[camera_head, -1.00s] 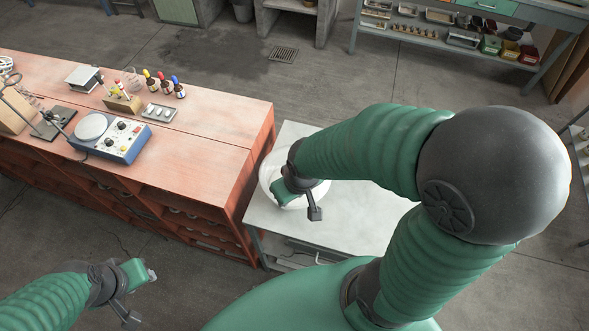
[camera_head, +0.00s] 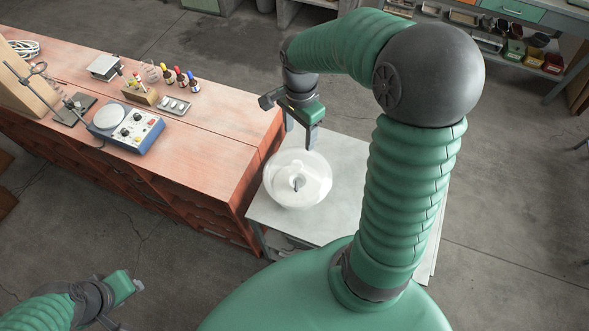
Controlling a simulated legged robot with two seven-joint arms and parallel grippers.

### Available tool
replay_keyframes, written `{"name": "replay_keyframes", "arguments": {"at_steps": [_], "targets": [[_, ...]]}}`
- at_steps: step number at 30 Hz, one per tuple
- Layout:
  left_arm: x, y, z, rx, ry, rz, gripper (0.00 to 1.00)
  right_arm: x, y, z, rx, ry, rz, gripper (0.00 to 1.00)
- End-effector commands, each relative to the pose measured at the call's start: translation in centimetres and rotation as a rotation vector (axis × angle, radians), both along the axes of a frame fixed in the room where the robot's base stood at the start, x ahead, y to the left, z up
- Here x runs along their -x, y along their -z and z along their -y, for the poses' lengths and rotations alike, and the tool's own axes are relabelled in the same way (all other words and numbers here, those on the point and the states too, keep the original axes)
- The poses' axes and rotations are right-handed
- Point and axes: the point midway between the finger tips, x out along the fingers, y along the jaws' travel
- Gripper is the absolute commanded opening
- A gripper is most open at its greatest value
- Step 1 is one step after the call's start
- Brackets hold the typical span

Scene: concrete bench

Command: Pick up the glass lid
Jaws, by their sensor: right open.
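The glass lid (camera_head: 283,194) is a round, clear piece with a small knob-like part at its middle. It rests on the pale top of the small side table (camera_head: 345,170). My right gripper (camera_head: 298,132) hangs just above and behind the lid's far edge, with a finger pointing down. It is open and empty, and looks apart from the lid. My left gripper (camera_head: 127,303) is low at the bottom left, far from the lid and partly cut off by the frame. Its jaw opening cannot be made out.
A red workbench (camera_head: 225,115) stands left of the side table, close to the lid. It bears a blue hotplate (camera_head: 128,130), dropper bottles (camera_head: 181,80), a small tray (camera_head: 173,105) and a stand. A shelf with bins (camera_head: 490,40) is at the back right.

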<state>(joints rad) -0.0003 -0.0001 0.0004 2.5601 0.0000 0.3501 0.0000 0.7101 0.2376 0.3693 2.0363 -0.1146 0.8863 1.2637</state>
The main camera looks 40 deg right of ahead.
Motion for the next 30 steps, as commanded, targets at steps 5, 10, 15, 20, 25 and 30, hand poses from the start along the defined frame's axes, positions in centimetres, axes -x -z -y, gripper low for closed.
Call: {"name": "replay_keyframes", "arguments": {"at_steps": [5,10,15,20,25,30], "targets": [[0.0,-0.2,0.0,0.000,-0.001,0.000,0.36,0.2,4.9,-0.1,-0.006,-0.005,-0.005,0.61],[0.0,-0.3,0.0,0.000,-0.001,0.000,0.36,0.2,8.8,0.2,-0.007,-0.004,-0.003,0.61],[0.0,-0.5,0.0,0.000,-0.001,0.000,0.36,0.2,10.6,0.3,-0.007,-0.005,-0.001,0.61],[0.0,-1.4,0.0,0.000,0.000,0.000,0.36,0.3,13.3,-0.1,-0.009,-0.008,-0.002,0.61],[0.0,-1.3,0.0,0.000,0.000,0.000,0.36,0.2,15.2,-0.1,-0.003,-0.007,0.000,0.61],[0.0,-1.2,0.0,0.000,-0.001,0.000,0.36,0.2,15.2,-0.1,-0.002,-0.007,0.002,0.61]]}}
